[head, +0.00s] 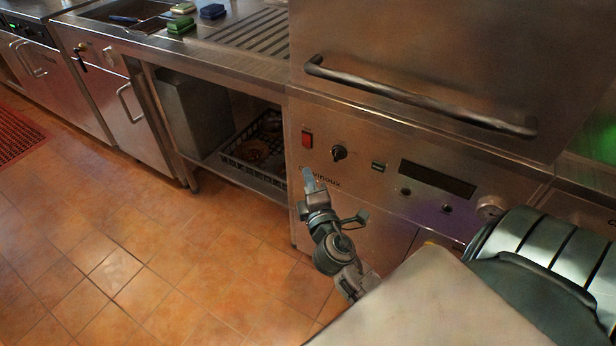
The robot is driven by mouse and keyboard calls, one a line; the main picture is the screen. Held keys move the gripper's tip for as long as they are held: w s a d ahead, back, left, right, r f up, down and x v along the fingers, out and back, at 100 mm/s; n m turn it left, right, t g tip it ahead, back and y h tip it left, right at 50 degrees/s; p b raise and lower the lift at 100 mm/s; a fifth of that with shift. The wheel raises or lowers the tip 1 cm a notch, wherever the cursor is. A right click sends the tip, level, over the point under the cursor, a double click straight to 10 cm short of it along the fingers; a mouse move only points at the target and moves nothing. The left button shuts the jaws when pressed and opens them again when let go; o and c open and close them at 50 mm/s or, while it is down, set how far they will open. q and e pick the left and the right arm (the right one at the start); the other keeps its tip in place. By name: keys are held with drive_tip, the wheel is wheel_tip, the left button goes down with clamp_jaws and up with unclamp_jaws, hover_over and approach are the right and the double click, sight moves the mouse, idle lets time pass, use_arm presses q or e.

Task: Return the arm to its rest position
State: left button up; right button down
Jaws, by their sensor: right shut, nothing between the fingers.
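My right gripper (312,182) is in front of the steel machine's control panel (375,165), low and near the middle of the head view. Its fingers are together and hold nothing. Its arm comes up from the bottom of the picture, and part of it is hidden behind a pale surface at the front. I cannot tell whether the fingertips touch the panel. My left gripper is not in view.
The steel machine has a long bar handle (420,97), a red switch (307,139) and a black knob (339,152). Left of it, an open shelf holds a black rack (240,150). Sponges (181,26) lie on the counter.

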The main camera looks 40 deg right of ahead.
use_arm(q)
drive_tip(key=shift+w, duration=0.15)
use_arm(e)
drive_tip(key=shift+f, duration=0.1)
